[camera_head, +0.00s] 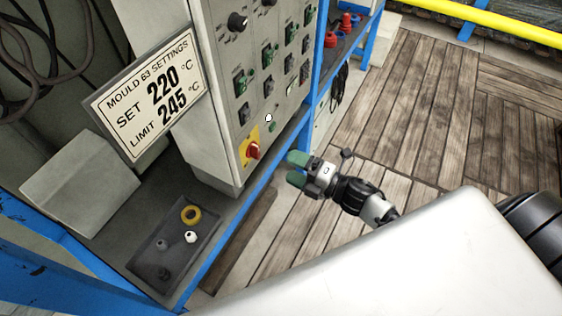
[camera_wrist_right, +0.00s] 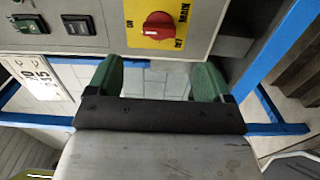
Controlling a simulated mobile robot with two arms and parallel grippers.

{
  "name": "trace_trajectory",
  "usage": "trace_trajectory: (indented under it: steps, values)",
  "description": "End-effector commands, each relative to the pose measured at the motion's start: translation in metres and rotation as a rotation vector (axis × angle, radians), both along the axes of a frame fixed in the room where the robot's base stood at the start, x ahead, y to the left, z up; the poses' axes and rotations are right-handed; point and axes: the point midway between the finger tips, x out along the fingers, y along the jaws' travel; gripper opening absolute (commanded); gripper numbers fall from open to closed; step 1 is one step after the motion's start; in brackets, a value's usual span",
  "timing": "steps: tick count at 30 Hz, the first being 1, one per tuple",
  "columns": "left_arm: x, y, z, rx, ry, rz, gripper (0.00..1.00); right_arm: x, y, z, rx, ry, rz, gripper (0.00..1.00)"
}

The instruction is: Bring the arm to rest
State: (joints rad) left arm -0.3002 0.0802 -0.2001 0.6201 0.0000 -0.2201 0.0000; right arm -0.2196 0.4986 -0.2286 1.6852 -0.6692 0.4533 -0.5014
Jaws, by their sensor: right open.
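My right gripper (camera_head: 297,169) is in front of the lower right part of the control cabinet, near the red main switch (camera_head: 253,151) on its yellow plate. In the right wrist view my right gripper (camera_wrist_right: 166,80) shows two green fingertips apart with nothing between them. The red main switch (camera_wrist_right: 158,25) is just beyond the fingertips there, with a gap to them. My left gripper is not in either view.
The grey control cabinet (camera_head: 215,60) carries several switches and knobs. A sign (camera_head: 145,95) reads set 220, limit 245. Blue frame posts stand close by. Wooden floor (camera_head: 410,100) lies open at right.

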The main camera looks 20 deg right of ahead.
Motion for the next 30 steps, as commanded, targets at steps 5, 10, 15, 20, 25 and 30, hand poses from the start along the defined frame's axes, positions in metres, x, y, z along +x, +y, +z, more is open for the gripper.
trace_trajectory:
  steps: [5, 10, 15, 20, 25, 30]
  values:
    - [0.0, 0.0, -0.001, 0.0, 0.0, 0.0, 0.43, -0.005, -0.004, 0.0, -0.001, -0.001, 0.0, 0.81]
    - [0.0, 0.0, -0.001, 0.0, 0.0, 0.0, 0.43, -0.004, -0.004, 0.0, -0.001, -0.001, 0.0, 0.81]
    - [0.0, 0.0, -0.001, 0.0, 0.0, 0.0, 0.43, -0.004, -0.004, 0.0, -0.001, -0.001, 0.0, 0.81]
    - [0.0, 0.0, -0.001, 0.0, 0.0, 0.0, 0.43, -0.004, -0.005, -0.004, 0.007, 0.016, -0.012, 0.81]
    - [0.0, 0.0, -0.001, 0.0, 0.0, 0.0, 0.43, -0.006, -0.027, -0.065, 0.109, 0.22, -0.166, 0.81]
    - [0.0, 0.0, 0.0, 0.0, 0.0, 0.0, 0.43, -0.043, -0.058, -0.18, 0.298, 0.603, -0.471, 0.81]
